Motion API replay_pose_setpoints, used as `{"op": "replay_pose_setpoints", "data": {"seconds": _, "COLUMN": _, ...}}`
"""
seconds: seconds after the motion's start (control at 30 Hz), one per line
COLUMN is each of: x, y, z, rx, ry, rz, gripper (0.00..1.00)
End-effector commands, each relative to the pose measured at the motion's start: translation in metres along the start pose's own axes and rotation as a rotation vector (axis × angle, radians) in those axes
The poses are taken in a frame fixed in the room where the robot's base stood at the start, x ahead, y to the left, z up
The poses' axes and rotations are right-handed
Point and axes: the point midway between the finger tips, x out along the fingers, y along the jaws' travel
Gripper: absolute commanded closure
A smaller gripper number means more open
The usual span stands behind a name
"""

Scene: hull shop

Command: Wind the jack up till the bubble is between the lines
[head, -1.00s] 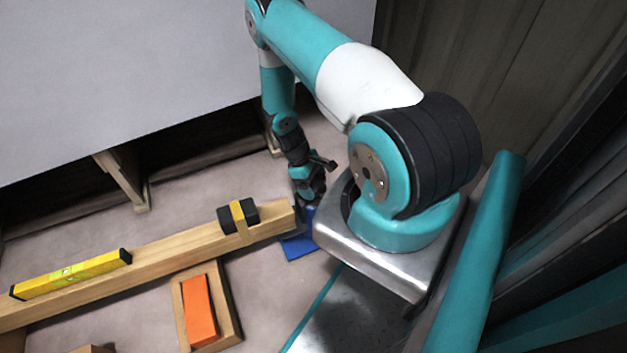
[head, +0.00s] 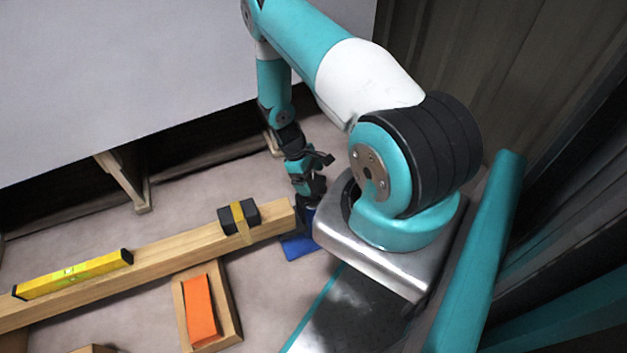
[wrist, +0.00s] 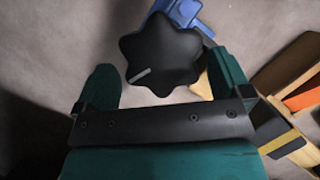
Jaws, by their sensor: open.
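The blue jack (head: 299,246) stands at the right end of a wooden beam, partly hidden by my gripper (head: 310,200) in the head view. In the wrist view the jack's blue body (wrist: 187,14) shows behind its black star-shaped knob (wrist: 160,55), which has a pale mark at its lower left. My gripper (wrist: 168,84) is open, with one teal finger on each side of the knob; I cannot tell whether they touch it. The yellow level (head: 72,275) lies on the beam (head: 180,245) at the left; its green vial is too small to read the bubble.
A black block with a yellow strap (head: 239,217) sits on the beam near the jack. A wooden tray (head: 228,318) holding an orange wedge (head: 200,309) lies in front of the beam. A large grey panel (head: 150,80) on wooden supports stands behind.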

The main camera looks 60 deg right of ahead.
Motion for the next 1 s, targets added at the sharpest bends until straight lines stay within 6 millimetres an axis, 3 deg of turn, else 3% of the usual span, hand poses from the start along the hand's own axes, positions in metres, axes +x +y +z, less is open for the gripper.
{"op": "replay_pose_setpoints", "data": {"seconds": 0.03, "x": -0.017, "y": 0.001, "z": 0.001, "rx": 0.000, "ry": 0.003, "rz": 0.003, "gripper": 0.04}}
{"op": "replay_pose_setpoints", "data": {"seconds": 0.3, "x": -0.087, "y": 0.001, "z": 0.001, "rx": -0.001, "ry": 0.004, "rz": 0.003, "gripper": 0.04}}
{"op": "replay_pose_setpoints", "data": {"seconds": 0.5, "x": -0.127, "y": 0.001, "z": 0.001, "rx": 0.000, "ry": 0.003, "rz": 0.002, "gripper": 0.04}}
{"op": "replay_pose_setpoints", "data": {"seconds": 0.7, "x": -0.145, "y": 0.001, "z": 0.001, "rx": 0.000, "ry": 0.001, "rz": 0.002, "gripper": 0.04}}
{"op": "replay_pose_setpoints", "data": {"seconds": 1.0, "x": -0.147, "y": 0.001, "z": 0.000, "rx": 0.001, "ry": 0.000, "rz": 0.001, "gripper": 0.04}}
